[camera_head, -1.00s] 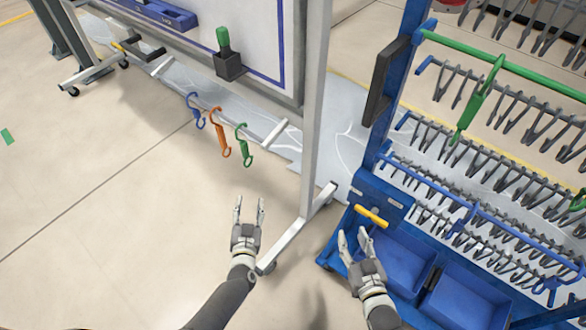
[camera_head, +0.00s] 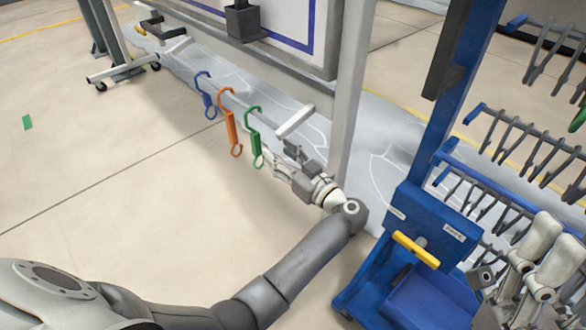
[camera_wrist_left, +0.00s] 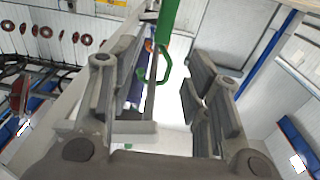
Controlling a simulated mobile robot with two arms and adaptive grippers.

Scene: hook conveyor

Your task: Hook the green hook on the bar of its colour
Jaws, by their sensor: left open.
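The green hook (camera_head: 254,137) hangs from the end of a pale rail (camera_head: 236,103), beside an orange hook (camera_head: 231,122) and a blue hook (camera_head: 206,95). My left gripper (camera_head: 277,163) is open just right of its lower end. In the left wrist view, the green hook (camera_wrist_left: 167,32) shows between and beyond the open fingers of my left gripper (camera_wrist_left: 168,72), with its lower loop near the fingertips. I cannot tell whether they touch. My right arm is partly in view at the lower right, and its jaws cannot be made out.
A blue rack (camera_head: 428,200) with a yellow handle (camera_head: 416,250), a blue bin (camera_head: 432,302) and rows of dark hooks stands at the right. A grey upright post (camera_head: 352,100) stands between rail and rack.

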